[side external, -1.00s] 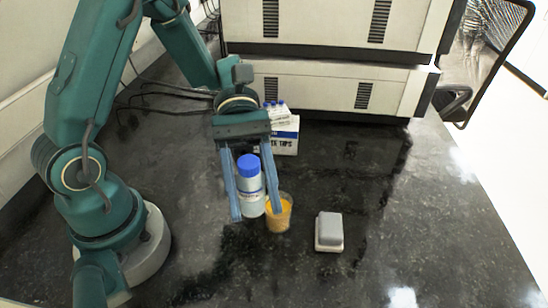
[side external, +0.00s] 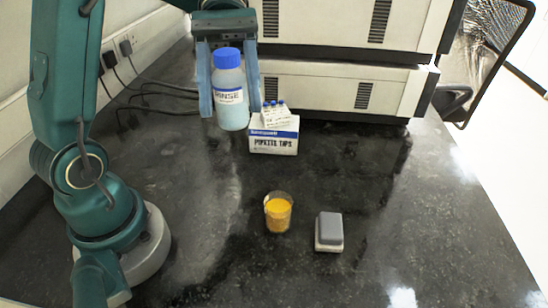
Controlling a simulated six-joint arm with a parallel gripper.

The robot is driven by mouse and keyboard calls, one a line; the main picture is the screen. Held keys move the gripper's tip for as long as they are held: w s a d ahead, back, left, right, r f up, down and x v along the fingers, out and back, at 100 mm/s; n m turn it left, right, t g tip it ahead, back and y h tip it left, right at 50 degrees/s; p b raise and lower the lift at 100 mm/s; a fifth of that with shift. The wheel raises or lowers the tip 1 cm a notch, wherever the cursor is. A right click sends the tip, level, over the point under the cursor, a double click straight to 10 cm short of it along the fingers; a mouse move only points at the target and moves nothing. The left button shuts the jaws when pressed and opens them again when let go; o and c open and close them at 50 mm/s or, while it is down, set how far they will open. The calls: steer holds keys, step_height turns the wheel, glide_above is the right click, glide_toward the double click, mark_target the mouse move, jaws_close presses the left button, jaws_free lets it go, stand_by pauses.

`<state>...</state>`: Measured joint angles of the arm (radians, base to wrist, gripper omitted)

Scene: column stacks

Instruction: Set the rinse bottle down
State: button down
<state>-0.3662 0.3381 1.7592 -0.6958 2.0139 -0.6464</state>
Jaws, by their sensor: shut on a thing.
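The rinse bottle (side external: 231,108) is pale blue with a blue cap and a label reading RINSE. It is upright and held up in the air in the upper middle of the side external view. My gripper (side external: 232,108) is shut on it, with one blue finger on each side of the bottle. The bottle's base is clear of the dark bench top (side external: 340,185).
A pipette tips box (side external: 274,142) with a small rack of blue-capped vials (side external: 275,114) on it stands just right of the bottle. A cup of orange liquid (side external: 278,213) and a grey-topped block (side external: 329,231) are in front. White instruments (side external: 330,88) stand behind. The bench's left-middle is clear.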

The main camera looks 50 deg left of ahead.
steer(key=s+a+f+m+g+y, duration=0.7)
steer(key=s+a+f+m+y, duration=0.15)
steer(key=m+y, duration=0.2)
steer(key=a+r+m+t+y, duration=0.5)
steer(key=a+m+y, duration=0.25)
steer(key=a, duration=0.25)
steer(key=a+r+m+t+y, duration=0.45)
steer(key=a+m+y, duration=0.25)
steer(key=a+m, duration=0.2)
step_height(320, 180, down, 11)
steer(key=shift+t, duration=0.35)
steer(key=shift+w+d+f, duration=0.8)
steer(key=shift+w+f, duration=1.05)
steer(key=shift+w+d+f, duration=0.85)
steer(key=shift+w+f, duration=1)
steer(key=shift+w+d+f, duration=0.8)
steer(key=shift+w+f, duration=1.05)
steer(key=shift+f, duration=0.1)
